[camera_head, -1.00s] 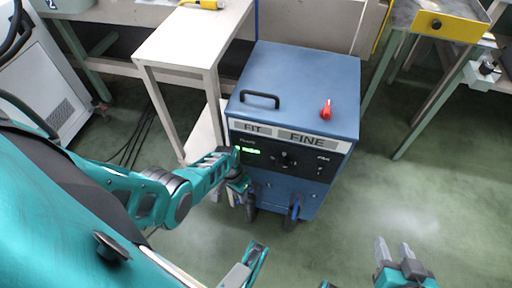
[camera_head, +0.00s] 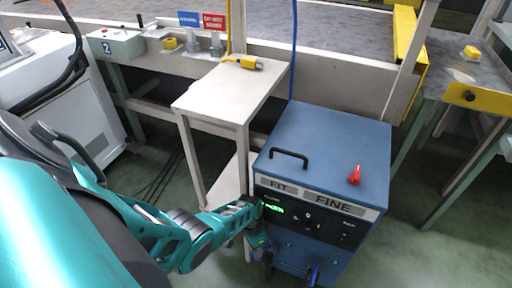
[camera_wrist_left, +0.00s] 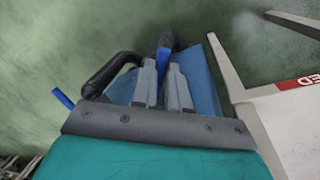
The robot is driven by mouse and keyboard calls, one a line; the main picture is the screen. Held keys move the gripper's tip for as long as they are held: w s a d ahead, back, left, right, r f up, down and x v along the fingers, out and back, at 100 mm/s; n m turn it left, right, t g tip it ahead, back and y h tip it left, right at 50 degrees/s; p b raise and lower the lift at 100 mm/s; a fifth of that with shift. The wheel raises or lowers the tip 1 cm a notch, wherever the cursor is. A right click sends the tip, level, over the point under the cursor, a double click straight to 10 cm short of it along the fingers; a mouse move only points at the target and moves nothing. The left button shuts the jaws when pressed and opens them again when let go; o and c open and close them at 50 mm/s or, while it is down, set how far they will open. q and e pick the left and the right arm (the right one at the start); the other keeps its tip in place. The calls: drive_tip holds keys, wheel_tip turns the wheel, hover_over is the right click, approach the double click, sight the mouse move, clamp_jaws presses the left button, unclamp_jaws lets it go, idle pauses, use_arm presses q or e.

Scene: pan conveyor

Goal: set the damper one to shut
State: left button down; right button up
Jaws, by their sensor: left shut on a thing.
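The blue cabinet (camera_head: 325,150) stands on the floor, with a black handle and a red knob (camera_head: 354,175) on top. Its dark front panel (camera_head: 310,218) has a green display, small knobs and labels reading "FIT" and "FINE". My left gripper (camera_head: 262,248) is low at the cabinet's front left corner, partly hidden by its own arm. In the left wrist view its grey fingers (camera_wrist_left: 163,88) are close together around a narrow blue piece (camera_wrist_left: 163,60). A black curved part (camera_wrist_left: 108,75) lies left of the fingers. I cannot tell which part is damper one. My right gripper is out of view.
A pale narrow table (camera_head: 225,90) with a yellow tool (camera_head: 243,62) stands left of the cabinet. A grey box marked 2 (camera_head: 115,43) and red and blue signs are behind. A green-legged bench (camera_head: 470,75) stands right. Green floor at lower right is clear.

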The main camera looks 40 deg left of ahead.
use_arm(q)
drive_tip(key=c, duration=1.1)
unclamp_jaws()
wheel_tip(320, 180, up, 20)
drive_tip(key=p, duration=1.3)
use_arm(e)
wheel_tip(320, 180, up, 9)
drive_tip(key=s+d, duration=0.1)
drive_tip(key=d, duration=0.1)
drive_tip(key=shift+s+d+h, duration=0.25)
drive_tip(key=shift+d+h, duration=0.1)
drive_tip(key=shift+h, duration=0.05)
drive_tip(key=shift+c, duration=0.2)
